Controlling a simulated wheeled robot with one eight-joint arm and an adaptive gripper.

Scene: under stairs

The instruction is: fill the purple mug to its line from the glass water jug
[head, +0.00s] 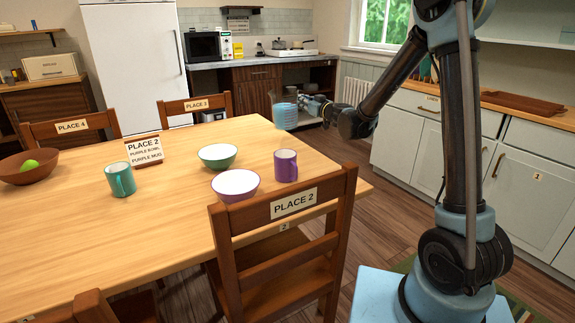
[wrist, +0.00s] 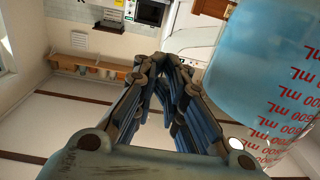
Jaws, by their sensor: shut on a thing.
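The glass water jug (head: 285,116) holds blue-tinted water and looks roughly upright near the table's far right edge. My gripper (head: 301,101) is shut on it from the right, seemingly at its handle; the exact grip is hard to see. In the wrist view the jug (wrist: 265,75) with red mL marks fills the right side, beside my gripper's fingers (wrist: 165,75). The purple mug (head: 286,166) stands upright on the table, nearer than the jug and apart from it. Its inside and line cannot be made out.
On the wooden table (head: 75,225) stand a purple bowl (head: 235,184), a green bowl (head: 217,157), a teal mug (head: 120,180) and a Place 2 sign (head: 144,150). A brown bowl (head: 28,168) holds a green ball. A chair (head: 283,205) stands at the near right edge.

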